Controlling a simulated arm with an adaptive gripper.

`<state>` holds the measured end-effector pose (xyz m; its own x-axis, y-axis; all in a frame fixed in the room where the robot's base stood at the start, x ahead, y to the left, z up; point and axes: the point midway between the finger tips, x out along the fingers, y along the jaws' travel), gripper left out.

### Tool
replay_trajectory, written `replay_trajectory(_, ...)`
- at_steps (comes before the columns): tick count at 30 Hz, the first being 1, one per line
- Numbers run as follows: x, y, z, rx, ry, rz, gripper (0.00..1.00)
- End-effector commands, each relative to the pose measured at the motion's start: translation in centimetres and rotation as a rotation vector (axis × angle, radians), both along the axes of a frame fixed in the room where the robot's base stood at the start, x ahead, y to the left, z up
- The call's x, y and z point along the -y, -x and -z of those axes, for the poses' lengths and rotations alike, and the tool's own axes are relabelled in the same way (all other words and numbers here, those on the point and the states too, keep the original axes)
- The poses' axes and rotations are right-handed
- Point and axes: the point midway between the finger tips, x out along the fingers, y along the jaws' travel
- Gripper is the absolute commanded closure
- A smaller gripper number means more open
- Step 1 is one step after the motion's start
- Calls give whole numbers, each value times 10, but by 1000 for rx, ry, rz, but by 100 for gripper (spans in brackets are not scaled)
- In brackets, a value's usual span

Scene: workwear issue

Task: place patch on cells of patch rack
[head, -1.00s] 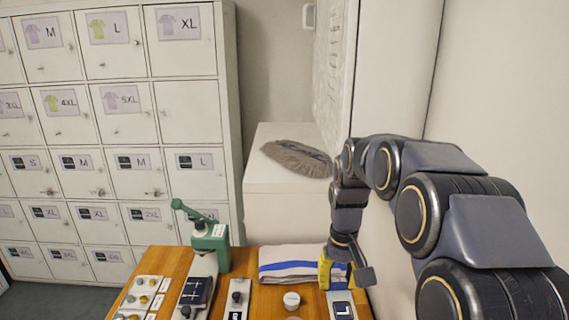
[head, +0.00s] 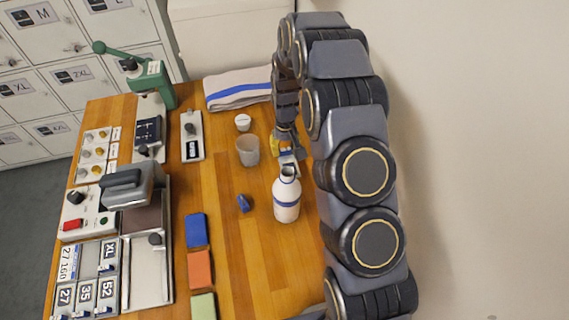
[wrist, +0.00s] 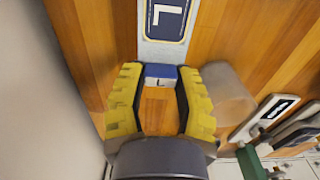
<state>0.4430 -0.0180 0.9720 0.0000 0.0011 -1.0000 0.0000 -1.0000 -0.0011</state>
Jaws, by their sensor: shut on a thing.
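The dark blue patch (wrist: 167,18) marked L lies on a pale backing at the top of the wrist view. A blue and white tab (wrist: 160,76) is at its near end. My gripper (wrist: 158,82) has its yellow fingers shut on this tab. In the head view my gripper (head: 286,152) is low over the table's right side, behind a white bottle (head: 287,207), which partly hides the patch. The patch rack (head: 97,273) is at the table's front left. Its cells show 27 160, XL, 27, 35 and 52, and one upper middle cell looks blank.
The bottle and a clear cup (head: 248,151) stand close to my gripper. A blue clip (head: 243,203) and blue, orange (head: 200,270) and green blocks lie between it and the rack. A heat press (head: 130,188) stands behind the rack. A folded towel (head: 238,89) lies at the back.

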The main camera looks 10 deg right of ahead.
Motion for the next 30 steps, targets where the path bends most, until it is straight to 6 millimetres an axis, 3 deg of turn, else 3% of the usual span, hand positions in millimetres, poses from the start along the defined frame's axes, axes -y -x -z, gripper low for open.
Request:
replay_trajectory(12, 0, 0, 49, 1, 0, -1, 84)
replay_trajectory(23, 0, 0, 53, 1, 0, -1, 84)
replay_trajectory(24, 0, -1, 52, 1, 0, 0, 53)
replay_trajectory(25, 0, -1, 52, 2, 0, -1, 46)
replay_trajectory(30, 0, -1, 52, 2, 0, 0, 46)
